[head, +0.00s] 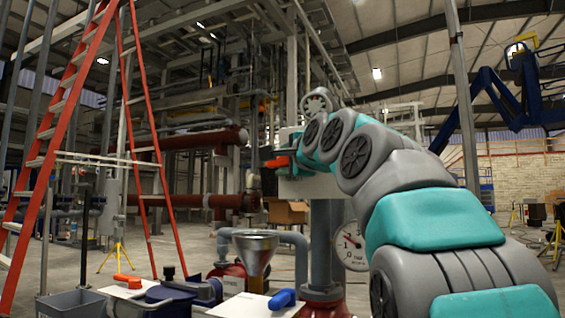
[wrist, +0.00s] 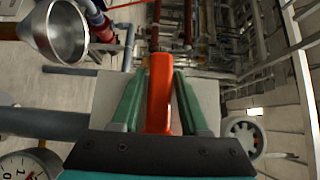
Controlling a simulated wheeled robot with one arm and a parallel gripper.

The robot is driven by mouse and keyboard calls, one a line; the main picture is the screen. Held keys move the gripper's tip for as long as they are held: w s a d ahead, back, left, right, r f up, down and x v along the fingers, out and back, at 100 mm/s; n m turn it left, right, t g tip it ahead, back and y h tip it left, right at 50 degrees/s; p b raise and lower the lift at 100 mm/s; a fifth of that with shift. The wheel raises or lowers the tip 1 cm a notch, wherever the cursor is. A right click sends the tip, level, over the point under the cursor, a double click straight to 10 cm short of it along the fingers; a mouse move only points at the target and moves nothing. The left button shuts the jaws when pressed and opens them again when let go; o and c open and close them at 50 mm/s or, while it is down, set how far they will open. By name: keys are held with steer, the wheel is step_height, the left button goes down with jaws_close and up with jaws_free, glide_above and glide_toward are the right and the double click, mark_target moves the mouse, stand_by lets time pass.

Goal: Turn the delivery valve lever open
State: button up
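An orange-red lever (wrist: 160,95) runs lengthwise between the two green fingers of my gripper (wrist: 160,80) in the wrist view. The fingertips appear to touch it on both sides. A pale plate (wrist: 105,88) lies behind it. In the head view an orange lever (head: 277,161) shows at the end of my arm, pointing left in front of a pale plate (head: 312,187). My wrist hides most of the gripper there. No label naming the valve is readable.
A metal funnel (head: 255,250), a pressure gauge (head: 352,245) and a blue lever (head: 282,298) stand below my arm. Another orange lever (head: 128,281) is at lower left. A pale handwheel (wrist: 243,135) is right of my gripper. An orange ladder (head: 68,110) stands left.

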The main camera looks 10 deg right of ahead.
jaws_close()
stand_by(1.1)
